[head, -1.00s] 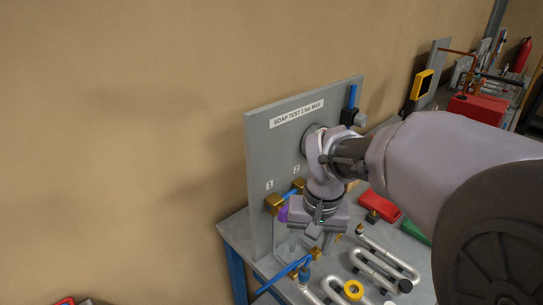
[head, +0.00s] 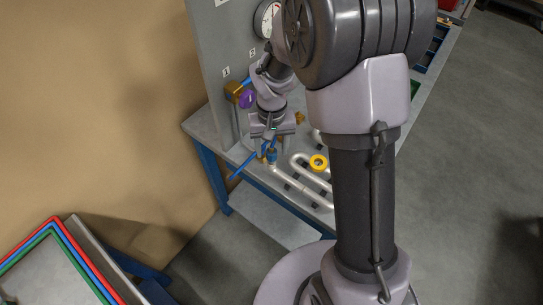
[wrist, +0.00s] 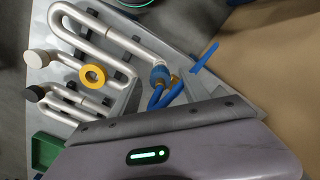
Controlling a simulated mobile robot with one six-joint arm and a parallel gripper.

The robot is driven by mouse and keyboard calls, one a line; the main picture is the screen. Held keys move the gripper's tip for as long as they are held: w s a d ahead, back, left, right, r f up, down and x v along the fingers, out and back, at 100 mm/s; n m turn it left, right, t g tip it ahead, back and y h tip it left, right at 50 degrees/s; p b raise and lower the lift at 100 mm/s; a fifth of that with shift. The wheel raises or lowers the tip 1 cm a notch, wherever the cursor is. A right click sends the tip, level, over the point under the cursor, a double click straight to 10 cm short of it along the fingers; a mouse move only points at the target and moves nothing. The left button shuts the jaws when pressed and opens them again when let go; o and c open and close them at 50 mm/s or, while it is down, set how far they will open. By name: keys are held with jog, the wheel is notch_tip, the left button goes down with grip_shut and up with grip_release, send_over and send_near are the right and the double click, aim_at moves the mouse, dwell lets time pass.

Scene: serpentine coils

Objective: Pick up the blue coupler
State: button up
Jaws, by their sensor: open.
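The blue coupler (head: 271,155) sits at the end of a silver serpentine coil near the left edge of the bench. In the wrist view the coupler (wrist: 160,76) stands at the end of the coil's tube, beside a brass fitting and blue hose. My gripper (head: 272,131) is open and points down just above the coupler in the head view. I cannot tell the exact gap.
A grey upright panel (head: 208,60) with a gauge stands behind the gripper. Silver coils (wrist: 100,32) and a yellow ring (wrist: 92,75) lie nearby on the bench. A green tray (wrist: 46,150) is at the wrist view's lower left.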

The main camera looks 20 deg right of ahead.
notch_tip(320, 180, down, 2)
jog(key=shift+w+f, duration=0.1)
jog(key=shift+f, duration=0.05)
jog(key=shift+c, duration=1.1)
grip_shut()
jog(key=shift+r, duration=0.25)
